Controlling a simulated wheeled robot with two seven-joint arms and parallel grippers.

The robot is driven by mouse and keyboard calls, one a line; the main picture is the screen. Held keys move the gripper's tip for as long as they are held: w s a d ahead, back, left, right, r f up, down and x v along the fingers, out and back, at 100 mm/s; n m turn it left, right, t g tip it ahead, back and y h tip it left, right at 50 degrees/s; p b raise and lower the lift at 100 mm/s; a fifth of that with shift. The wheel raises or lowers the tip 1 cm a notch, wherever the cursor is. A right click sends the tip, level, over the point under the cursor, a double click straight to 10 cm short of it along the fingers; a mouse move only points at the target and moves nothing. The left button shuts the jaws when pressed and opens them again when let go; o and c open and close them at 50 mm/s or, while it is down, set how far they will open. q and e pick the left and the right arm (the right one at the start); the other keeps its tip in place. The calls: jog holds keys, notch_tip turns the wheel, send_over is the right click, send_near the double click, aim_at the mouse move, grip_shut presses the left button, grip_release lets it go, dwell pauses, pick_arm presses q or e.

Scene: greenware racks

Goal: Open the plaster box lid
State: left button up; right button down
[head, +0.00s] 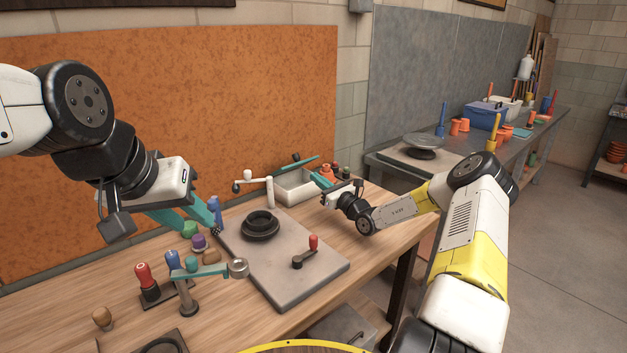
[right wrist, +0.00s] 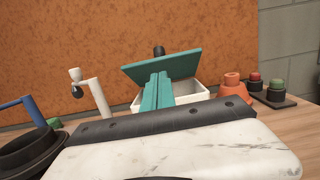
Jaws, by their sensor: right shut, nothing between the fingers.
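The plaster box (head: 293,190) is a white open-topped box at the back of the table, also in the right wrist view (right wrist: 200,97). Its teal lid (head: 297,163) is raised and tilted, showing the box's opening; it also shows in the right wrist view (right wrist: 183,66) with a dark knob behind its top edge. My right gripper (head: 320,179) is shut and empty at the box's right side; its teal fingers (right wrist: 158,88) overlap the lid in the wrist view, and I cannot tell whether they touch. My left gripper (head: 197,226) appears open, beside a blue-handled tool.
A grey slab (head: 318,273) carries a dark ring-shaped piece (head: 260,226) and a red-handled crank (head: 305,252). A white post with an arm (head: 268,190) stands left of the box. Orange pots (right wrist: 231,88) stand to its right. Several small tools crowd the table's left.

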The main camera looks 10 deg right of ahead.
aim_at(301, 163)
jog(key=x, duration=0.6)
jog(key=shift+r, duration=0.1)
jog(key=shift+w+a+r+g+h, duration=0.15)
jog(key=shift+r+g, duration=0.1)
jog(key=shift+r, duration=0.15)
jog(key=shift+w+a+r+g+h, duration=0.1)
jog(key=shift+r+g+h, duration=0.05)
jog(key=shift+r+g, duration=0.15)
jog(key=r, duration=0.1)
jog(key=w+a+r+g+h, duration=0.1)
jog(key=w+r+g, duration=0.1)
jog(key=shift+a+r+g+h, duration=0.15)
jog(key=shift+r+g+h, duration=0.1)
jog(key=shift+h, duration=0.15)
jog(key=w+r, duration=0.1)
jog(key=w+a+r, duration=0.1)
jog(key=shift+w+a, duration=0.3)
jog(key=shift+w+a+r, duration=0.35)
jog(key=shift+w, duration=0.2)
jog(key=shift+w+a+r, duration=0.35)
jog(key=shift+w+a, duration=0.05)
jog(key=shift+w, duration=0.15)
jog(key=shift+r, duration=0.1)
